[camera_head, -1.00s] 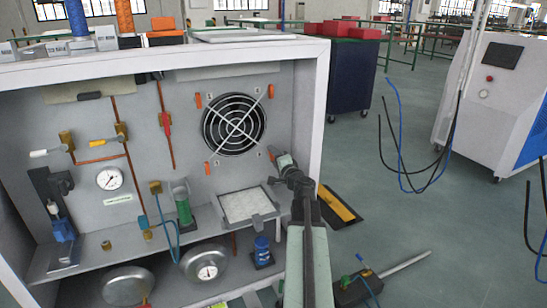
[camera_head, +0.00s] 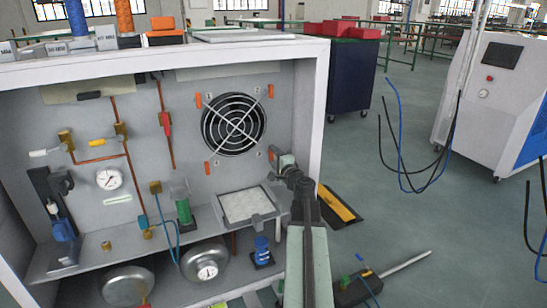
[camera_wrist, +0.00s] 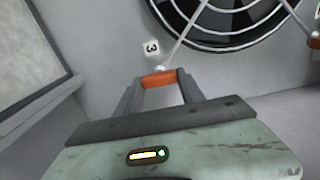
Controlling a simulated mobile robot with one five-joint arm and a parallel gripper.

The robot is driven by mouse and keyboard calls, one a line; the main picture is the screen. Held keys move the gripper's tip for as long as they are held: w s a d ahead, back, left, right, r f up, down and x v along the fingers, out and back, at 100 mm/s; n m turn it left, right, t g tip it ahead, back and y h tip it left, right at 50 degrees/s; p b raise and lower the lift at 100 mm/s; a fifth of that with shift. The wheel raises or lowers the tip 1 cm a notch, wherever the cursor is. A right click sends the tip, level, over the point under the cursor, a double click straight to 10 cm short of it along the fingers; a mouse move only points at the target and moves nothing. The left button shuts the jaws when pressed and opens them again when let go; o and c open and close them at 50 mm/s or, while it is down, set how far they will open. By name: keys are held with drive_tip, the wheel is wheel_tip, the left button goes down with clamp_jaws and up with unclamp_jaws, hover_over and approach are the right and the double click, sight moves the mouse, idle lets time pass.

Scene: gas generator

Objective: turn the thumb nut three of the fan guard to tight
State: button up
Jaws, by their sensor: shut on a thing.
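The fan guard (camera_head: 233,124) is a round black grille with wire rings and crossed bars on the cabinet's back panel. Orange thumb nuts sit at its upper left (camera_head: 198,101), upper right (camera_head: 270,91) and lower left (camera_head: 207,168). Thumb nut three (camera_wrist: 158,78) is an orange bar beside a white label "3" (camera_wrist: 151,48) in the wrist view. My gripper (camera_wrist: 160,86) is shut on this nut, one finger at each end of it. In the head view my gripper (camera_head: 276,160) reaches the guard's lower right corner and hides the nut there.
The cabinet's right side wall (camera_head: 312,110) stands close beside my arm. Below the guard is a framed white panel (camera_head: 244,205), seen also at the left in the wrist view (camera_wrist: 30,60). A blue cylinder (camera_head: 262,248) and a green-based one (camera_head: 183,210) stand on the shelves.

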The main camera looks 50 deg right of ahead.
drive_tip(key=o, duration=1.4)
drive_tip(key=shift+c, duration=0.2)
drive_tip(key=shift+s, duration=0.1)
drive_tip(key=v, duration=0.7)
drive_tip(key=shift+s+a, duration=0.15)
drive_tip(key=shift+s, duration=0.2)
drive_tip(key=shift+f, duration=0.1)
